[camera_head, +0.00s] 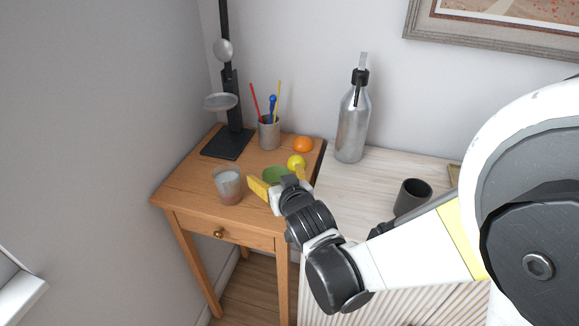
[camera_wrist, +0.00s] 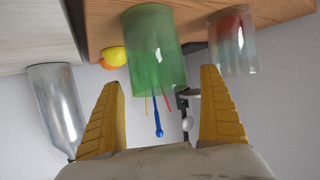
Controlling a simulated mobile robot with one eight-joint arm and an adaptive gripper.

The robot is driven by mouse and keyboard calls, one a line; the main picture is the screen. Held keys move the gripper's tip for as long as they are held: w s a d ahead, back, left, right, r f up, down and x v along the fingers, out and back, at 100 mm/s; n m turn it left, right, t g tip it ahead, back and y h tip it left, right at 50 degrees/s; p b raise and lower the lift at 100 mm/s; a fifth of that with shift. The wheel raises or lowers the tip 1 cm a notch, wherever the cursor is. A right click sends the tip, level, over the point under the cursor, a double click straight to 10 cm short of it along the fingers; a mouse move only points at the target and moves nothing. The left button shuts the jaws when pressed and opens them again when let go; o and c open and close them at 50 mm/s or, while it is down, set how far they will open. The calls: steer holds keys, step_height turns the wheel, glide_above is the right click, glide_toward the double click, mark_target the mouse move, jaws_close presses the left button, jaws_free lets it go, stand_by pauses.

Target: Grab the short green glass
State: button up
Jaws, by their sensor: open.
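The short green glass (camera_wrist: 156,62) is in the wrist view, where the picture is upside down, between and just beyond my two yellow fingertips. In the head view only part of the green glass (camera_head: 274,174) shows on the small wooden table, with my gripper in front of it. My gripper (camera_head: 278,184) is open, with its fingers pointing at the glass. In the wrist view the fingers of my gripper (camera_wrist: 165,85) are spread apart with nothing held between them. I cannot tell whether a finger touches the glass.
On the wooden table (camera_head: 185,187), a clear glass with reddish contents (camera_head: 229,186) stands left of the green glass. A lemon (camera_head: 296,161), an orange (camera_head: 303,144), a pen cup (camera_head: 269,133) and a black stand (camera_head: 228,143) are behind. A steel bottle (camera_head: 352,125) and dark cup (camera_head: 412,196) stand right.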

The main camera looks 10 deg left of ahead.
steer(key=c, duration=1.5)
steer(key=shift+r, duration=0.1)
steer(key=shift+c, duration=0.2)
steer(key=shift+r, duration=0.15)
